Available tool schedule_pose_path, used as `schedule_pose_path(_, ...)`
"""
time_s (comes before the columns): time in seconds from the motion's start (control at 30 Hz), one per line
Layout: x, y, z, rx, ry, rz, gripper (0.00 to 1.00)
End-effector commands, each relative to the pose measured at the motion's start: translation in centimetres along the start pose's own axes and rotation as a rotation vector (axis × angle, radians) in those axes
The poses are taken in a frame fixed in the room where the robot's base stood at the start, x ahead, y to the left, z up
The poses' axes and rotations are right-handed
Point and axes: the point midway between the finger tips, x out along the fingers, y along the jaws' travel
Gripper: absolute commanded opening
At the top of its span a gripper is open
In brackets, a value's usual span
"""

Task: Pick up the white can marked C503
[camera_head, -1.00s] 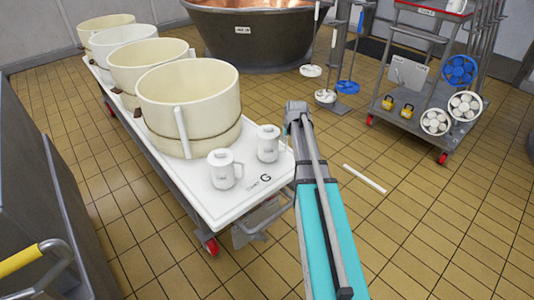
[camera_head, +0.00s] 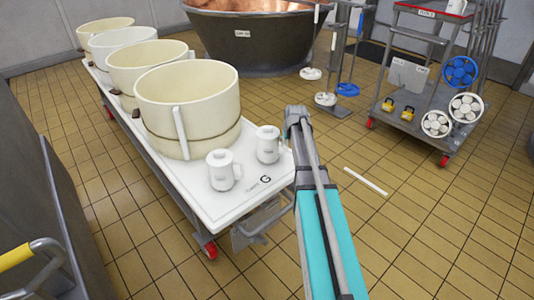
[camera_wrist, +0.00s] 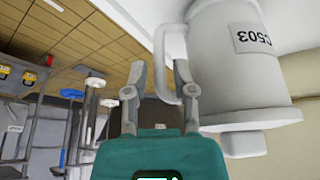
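The white can marked C503 (camera_wrist: 245,65) fills the right of the wrist view, upside down in that picture, with its label readable and its lid low. Its white handle (camera_wrist: 160,50) reaches between the two fingers of my gripper (camera_wrist: 160,68). The fingers are apart, one on each side of the handle, and do not look closed on it. In the head view, a white lidded can (camera_head: 268,144) stands upright on the cart nearest my arm's end; its label is too small to read. My fingers are hidden there.
A second white can (camera_head: 223,170) stands close by at the left. Large cream tubs (camera_head: 188,100) stand behind on the white cart top (camera_head: 210,207). A tool trolley (camera_head: 420,115) is at the right, a copper vat (camera_head: 255,45) at the back. A white bar (camera_head: 366,181) lies on the floor.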

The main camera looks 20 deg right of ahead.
Motion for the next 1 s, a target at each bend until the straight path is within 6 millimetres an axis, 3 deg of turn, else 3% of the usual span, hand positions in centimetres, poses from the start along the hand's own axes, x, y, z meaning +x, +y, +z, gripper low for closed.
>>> schedule_pose_path(0.33,2.9,0.1,0.1,0.000,0.000,0.000,0.34)
schedule_pose_path(1.0,3.1,0.0,0.0,-0.001,0.000,0.000,0.34)
